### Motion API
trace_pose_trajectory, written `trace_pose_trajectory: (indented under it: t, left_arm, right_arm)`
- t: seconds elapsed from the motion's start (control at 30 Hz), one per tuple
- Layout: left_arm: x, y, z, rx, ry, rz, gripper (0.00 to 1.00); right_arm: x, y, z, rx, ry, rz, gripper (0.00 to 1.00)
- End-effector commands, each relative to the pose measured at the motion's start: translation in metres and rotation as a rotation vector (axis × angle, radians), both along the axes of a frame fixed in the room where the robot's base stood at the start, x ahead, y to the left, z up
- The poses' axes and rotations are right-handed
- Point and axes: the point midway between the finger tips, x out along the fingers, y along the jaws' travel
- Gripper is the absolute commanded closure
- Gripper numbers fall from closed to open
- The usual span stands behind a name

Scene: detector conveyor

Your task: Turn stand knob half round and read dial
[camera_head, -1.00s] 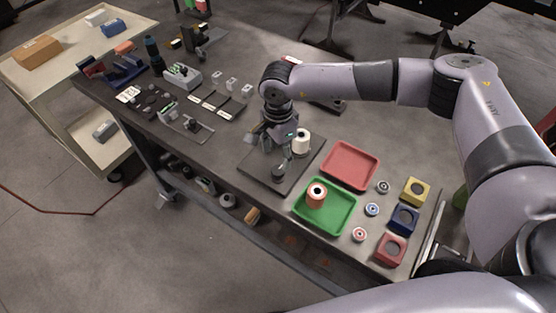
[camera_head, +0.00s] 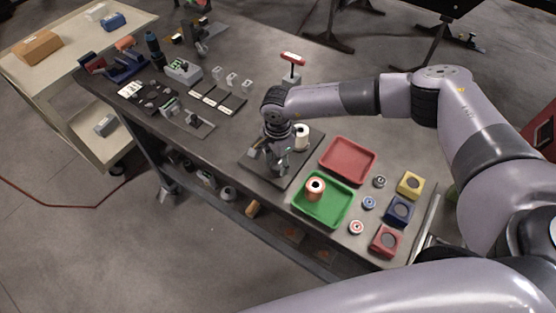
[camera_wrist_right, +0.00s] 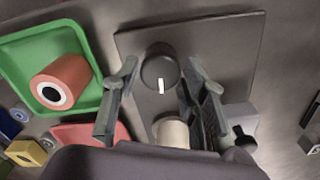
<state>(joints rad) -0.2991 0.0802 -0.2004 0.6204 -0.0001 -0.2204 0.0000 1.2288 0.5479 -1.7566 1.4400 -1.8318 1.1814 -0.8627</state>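The black round knob (camera_wrist_right: 158,68) with a white pointer mark shows in the right wrist view, on a dark stand plate (camera_wrist_right: 215,40). The mark points toward the bottom of that picture. My right gripper (camera_wrist_right: 160,75) is open, with one finger on each side of the knob and visible gaps between. In the head view the right gripper (camera_head: 276,164) is low over the dark plate (camera_head: 250,168) and largely covers the knob. A cream cylinder (camera_wrist_right: 172,132), white in the head view (camera_head: 301,137), stands on the plate beside the gripper. No dial face is readable. My left gripper is out of view.
A green tray (camera_head: 338,210) holding an orange roll (camera_head: 314,189) and a red tray (camera_head: 347,158) lie right of the plate. Yellow (camera_head: 410,184), blue (camera_head: 399,210) and red (camera_head: 385,241) blocks stand near the table's right end. A red-handled device (camera_head: 292,60) stands behind my arm.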

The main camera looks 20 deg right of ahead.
Motion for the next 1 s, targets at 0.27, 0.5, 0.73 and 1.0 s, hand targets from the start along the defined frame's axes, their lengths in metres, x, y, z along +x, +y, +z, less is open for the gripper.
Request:
trace_pose_trajectory:
  t: [0.27, 0.5, 0.73, 1.0]
  left_arm:
    - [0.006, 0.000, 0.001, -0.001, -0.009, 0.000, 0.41]
    - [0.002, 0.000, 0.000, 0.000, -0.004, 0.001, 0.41]
    - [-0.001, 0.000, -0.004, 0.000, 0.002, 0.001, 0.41]
    - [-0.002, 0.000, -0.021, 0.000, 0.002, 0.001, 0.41]
  right_arm:
    - [0.000, 0.000, 0.000, 0.000, 0.000, 0.000, 0.81]
    - [0.000, 0.000, 0.000, 0.000, -0.001, -0.001, 0.95]
    - [0.000, 0.000, -0.001, 0.000, -0.001, -0.028, 0.95]
    - [0.001, 0.000, -0.003, 0.001, -0.002, -0.168, 0.95]
